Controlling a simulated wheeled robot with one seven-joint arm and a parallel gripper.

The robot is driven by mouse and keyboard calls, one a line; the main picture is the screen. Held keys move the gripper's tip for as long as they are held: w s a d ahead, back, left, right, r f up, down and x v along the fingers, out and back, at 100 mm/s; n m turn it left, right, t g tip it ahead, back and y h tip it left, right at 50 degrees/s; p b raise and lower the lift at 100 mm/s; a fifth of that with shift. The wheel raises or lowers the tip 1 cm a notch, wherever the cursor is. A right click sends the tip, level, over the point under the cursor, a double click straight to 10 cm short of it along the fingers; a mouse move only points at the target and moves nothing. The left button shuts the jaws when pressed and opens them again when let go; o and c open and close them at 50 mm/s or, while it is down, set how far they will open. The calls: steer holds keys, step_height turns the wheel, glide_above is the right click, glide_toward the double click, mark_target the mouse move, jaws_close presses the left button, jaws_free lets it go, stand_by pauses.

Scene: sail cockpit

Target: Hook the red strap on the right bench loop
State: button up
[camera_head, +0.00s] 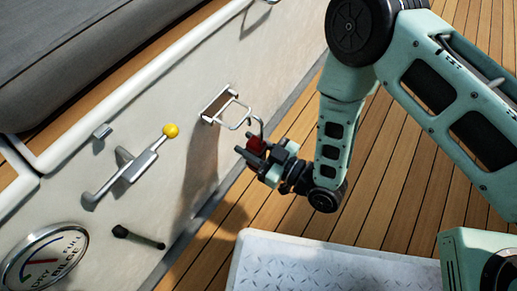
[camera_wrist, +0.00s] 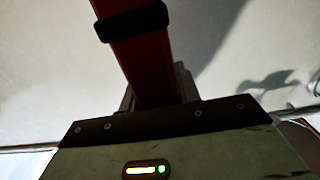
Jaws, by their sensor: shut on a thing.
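My gripper (camera_head: 254,153) is shut on the red strap (camera_head: 257,144), beside the bench's pale side wall. In the wrist view the red strap (camera_wrist: 146,65) runs up from between the fingers, with a black band across it. A thin metal piece, apparently a hook, rises above the strap in the head view. A metal wire loop (camera_head: 234,113) on a bracket sticks out from the bench wall, just above and left of the gripper. The hook's end is close to this loop; I cannot tell whether they touch.
A lever with a yellow knob (camera_head: 171,130), a dark handle (camera_head: 137,237) and a round gauge (camera_head: 45,259) are on the wall to the left. A grey cushion (camera_head: 80,50) tops the bench. Wooden decking (camera_head: 400,215) lies right, with a metal tread plate (camera_head: 320,266) in front.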

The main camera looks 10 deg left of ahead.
steer(key=shift+b+x, duration=0.7)
steer(key=shift+x, duration=1.6)
steer(key=shift+d+f+b, duration=0.15)
steer(key=shift+f+b, duration=0.8)
steer(key=shift+f, duration=0.8)
steer(key=o, duration=1.3)
steer(key=shift+c, duration=0.2)
steer(key=shift+f, duration=0.1)
